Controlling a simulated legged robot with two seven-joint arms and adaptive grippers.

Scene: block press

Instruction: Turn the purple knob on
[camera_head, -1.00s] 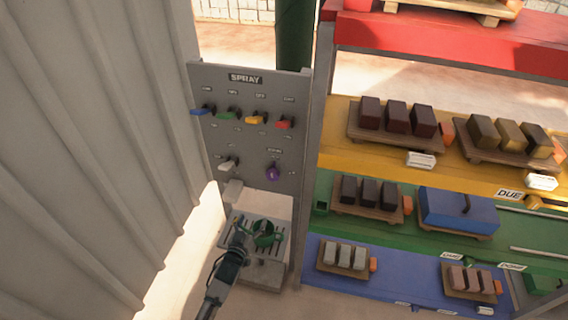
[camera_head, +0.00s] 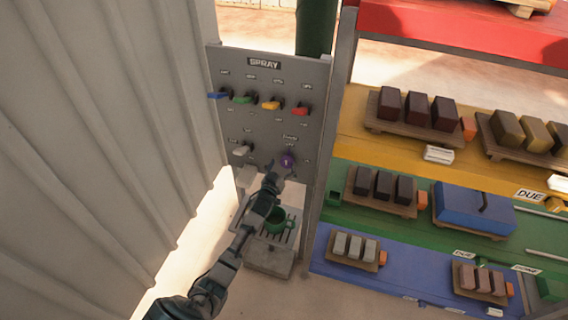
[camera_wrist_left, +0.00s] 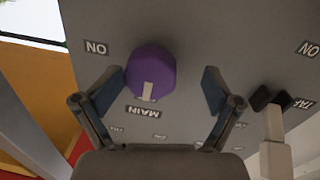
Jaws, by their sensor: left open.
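The purple knob (camera_head: 287,161) sits low on the right of the grey SPRAY panel (camera_head: 262,125). In the left wrist view the knob (camera_wrist_left: 150,66) shows a pale mark on the side facing the MAIN label (camera_wrist_left: 143,111). An ON label (camera_wrist_left: 96,47) lies to the left of it in that view. My left gripper (camera_head: 277,171) is in front of the panel, just below and left of the knob. In the wrist view its open fingers (camera_wrist_left: 158,90) lie either side of the knob, which is nearer the left finger. My right gripper is not in view.
Blue, green, yellow and red levers (camera_head: 270,104) line the panel above. A white lever (camera_head: 242,150) is left of the knob. A green cup (camera_head: 276,222) stands on the grate below. A corrugated wall (camera_head: 100,120) is left; shelves of blocks (camera_head: 376,187) are right.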

